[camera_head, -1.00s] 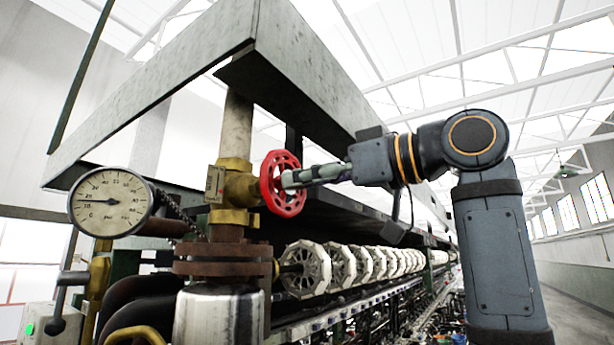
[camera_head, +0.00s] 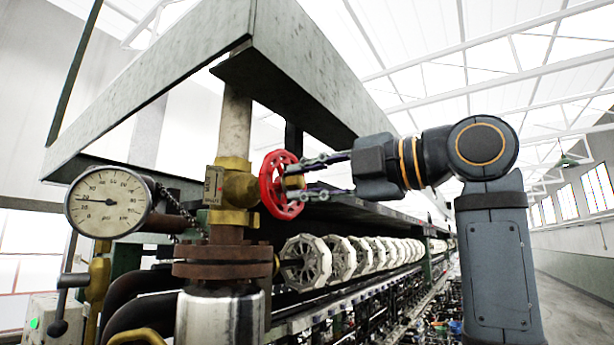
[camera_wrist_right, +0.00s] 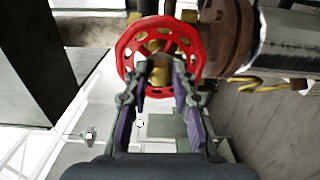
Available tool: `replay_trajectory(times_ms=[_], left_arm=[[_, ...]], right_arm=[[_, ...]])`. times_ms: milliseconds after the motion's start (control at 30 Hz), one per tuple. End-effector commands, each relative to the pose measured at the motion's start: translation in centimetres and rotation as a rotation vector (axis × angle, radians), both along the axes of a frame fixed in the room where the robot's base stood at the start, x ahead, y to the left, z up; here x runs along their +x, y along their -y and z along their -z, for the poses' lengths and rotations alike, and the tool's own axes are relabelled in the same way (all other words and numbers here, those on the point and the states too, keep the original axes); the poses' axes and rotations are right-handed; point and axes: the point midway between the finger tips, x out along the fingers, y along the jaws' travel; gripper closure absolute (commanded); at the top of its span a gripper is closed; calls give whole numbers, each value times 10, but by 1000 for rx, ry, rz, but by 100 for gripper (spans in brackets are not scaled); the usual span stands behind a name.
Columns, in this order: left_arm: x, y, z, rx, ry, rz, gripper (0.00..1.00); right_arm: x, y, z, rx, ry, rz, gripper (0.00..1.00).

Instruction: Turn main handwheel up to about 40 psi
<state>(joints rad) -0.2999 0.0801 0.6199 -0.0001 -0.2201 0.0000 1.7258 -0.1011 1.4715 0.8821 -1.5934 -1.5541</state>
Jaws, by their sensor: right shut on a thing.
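The red main handwheel (camera_head: 269,184) sits upright on a brass valve body (camera_head: 236,188), on the pipe's right side. My right gripper (camera_head: 294,178) comes from the right, with one finger above and one below the wheel's brass hub. In the right wrist view, the gripper (camera_wrist_right: 161,76) reaches the middle of the handwheel (camera_wrist_right: 126,48), and its fingertips close on the hub (camera_wrist_right: 157,47). The pressure gauge (camera_head: 109,218) is left of the valve. Its needle points left, near the 20 mark. My left gripper is not in view.
A flanged rusty pipe (camera_head: 222,268) stands below the valve. A large grey-green metal frame (camera_head: 300,55) hangs above my right arm. A row of white reels (camera_head: 304,264) runs back beneath it. A lever (camera_head: 72,281) is at lower left.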

Motion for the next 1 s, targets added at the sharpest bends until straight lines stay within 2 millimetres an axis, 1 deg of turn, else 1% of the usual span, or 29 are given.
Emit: replay_trajectory(times_ms=[400,600,700,900,933,1000], left_arm=[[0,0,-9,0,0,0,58],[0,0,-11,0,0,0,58],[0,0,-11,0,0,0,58],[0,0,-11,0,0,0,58],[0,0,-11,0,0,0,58],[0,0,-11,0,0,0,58]], right_arm=[[0,0,-1,-322,482,1,100],[0,0,0,-464,693,1,100],[1,0,0,-499,745,1,100],[0,0,0,-506,756,1,100],[0,0,0,-506,755,1,74],[0,0,0,-506,755,1,64]])
